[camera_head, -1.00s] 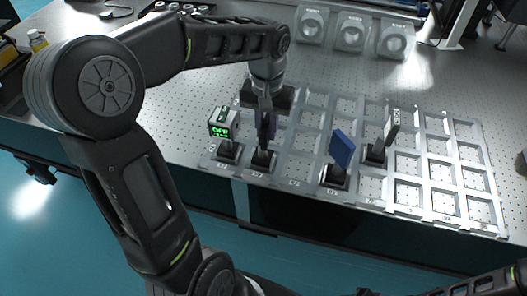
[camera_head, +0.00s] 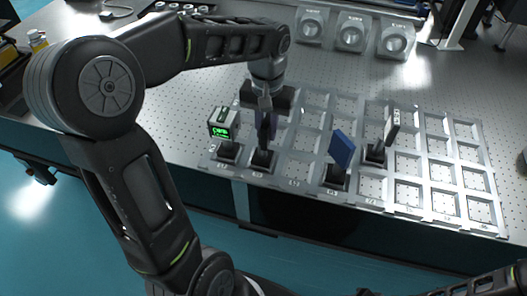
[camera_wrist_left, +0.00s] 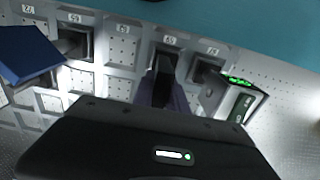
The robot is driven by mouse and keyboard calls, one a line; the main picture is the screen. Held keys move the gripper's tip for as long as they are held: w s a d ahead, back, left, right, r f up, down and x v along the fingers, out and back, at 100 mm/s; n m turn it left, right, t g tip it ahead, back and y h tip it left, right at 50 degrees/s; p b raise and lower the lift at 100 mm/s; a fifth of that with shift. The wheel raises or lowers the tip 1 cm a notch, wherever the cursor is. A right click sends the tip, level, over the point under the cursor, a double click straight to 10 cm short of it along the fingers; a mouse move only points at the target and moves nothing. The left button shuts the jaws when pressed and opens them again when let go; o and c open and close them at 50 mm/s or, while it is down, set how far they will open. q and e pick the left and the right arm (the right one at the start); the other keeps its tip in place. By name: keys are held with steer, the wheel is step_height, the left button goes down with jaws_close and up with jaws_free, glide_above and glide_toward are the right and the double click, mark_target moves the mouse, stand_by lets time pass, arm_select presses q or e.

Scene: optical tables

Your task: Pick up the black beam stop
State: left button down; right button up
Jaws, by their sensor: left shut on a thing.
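The black beam stop stands on a square black base (camera_head: 262,161) in a front-row compartment of the grey rack, second from the left. My left gripper (camera_head: 267,132) reaches down over it from behind and is shut on its upper part. The fingers hide most of the beam stop in the head view. In the left wrist view the dark post of the beam stop (camera_wrist_left: 163,73) shows between the fingertips, with the base still at its compartment. My right gripper is not in view.
A box with a green display (camera_head: 222,124) stands close on the left of the gripper. A blue plate on a mount (camera_head: 342,149) and a grey plate on a mount (camera_head: 391,126) stand to the right. Several grey ring holders (camera_head: 352,33) are at the back. The rack's right compartments are empty.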

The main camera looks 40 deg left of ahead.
arm_select(q)
steer(key=shift+r, duration=0.15)
step_height(320, 180, up, 10)
steer(key=shift+f+p, duration=0.1)
steer(key=shift+p, duration=0.5)
steer(key=shift+d, duration=0.1)
stand_by(0.4)
